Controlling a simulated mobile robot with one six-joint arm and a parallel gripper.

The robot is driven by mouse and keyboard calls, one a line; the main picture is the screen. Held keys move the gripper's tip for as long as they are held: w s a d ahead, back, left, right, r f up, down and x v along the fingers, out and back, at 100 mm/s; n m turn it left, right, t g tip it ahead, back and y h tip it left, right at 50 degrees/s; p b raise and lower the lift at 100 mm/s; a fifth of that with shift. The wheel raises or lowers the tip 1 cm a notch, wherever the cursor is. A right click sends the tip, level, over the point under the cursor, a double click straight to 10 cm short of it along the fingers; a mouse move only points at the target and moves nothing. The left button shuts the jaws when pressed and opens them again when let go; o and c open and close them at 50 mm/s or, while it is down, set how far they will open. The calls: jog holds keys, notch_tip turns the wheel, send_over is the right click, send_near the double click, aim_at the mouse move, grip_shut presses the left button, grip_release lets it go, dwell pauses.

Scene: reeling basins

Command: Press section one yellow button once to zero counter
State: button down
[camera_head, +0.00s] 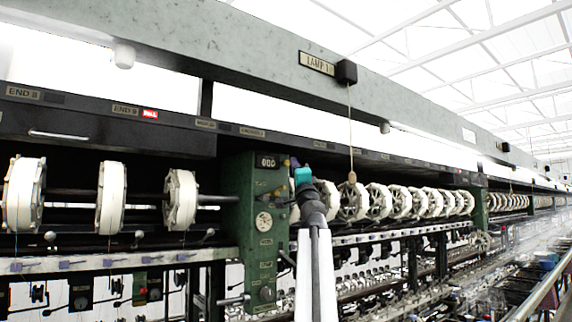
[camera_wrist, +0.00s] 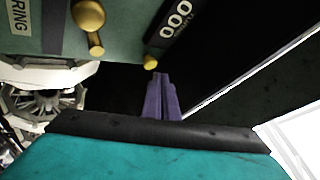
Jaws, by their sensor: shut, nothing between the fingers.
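The green section panel (camera_head: 257,215) stands at centre in the head view, with a black counter (camera_head: 266,161) at its top. In the wrist view the counter (camera_wrist: 172,20) reads 000. A small round yellow button (camera_wrist: 150,62) sits just below the counter's lower end. My gripper (camera_wrist: 160,77) has slim purple fingers, closed together and empty, with their tips just below the button in that view. I cannot tell whether they touch it. In the head view the teal wrist part (camera_head: 303,177) is just right of the panel; the fingertips are not clear.
Two brass-coloured knobs (camera_wrist: 90,16) (camera_wrist: 95,42) stick out of the panel left of the button. White reels (camera_head: 180,200) line the shaft left of the panel, and more reels (camera_head: 376,199) run along the right. A cord (camera_head: 350,130) hangs just right of my arm.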

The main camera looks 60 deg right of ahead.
jog(key=shift+s, duration=0.15)
jog(key=s, duration=0.1)
jog(key=s+a, duration=0.1)
jog(key=s, duration=0.1)
jog(key=s+p, duration=0.1)
jog(key=shift+s+a, duration=0.25)
jog(key=shift+a, duration=0.05)
dwell(0.5)
dwell(0.7)
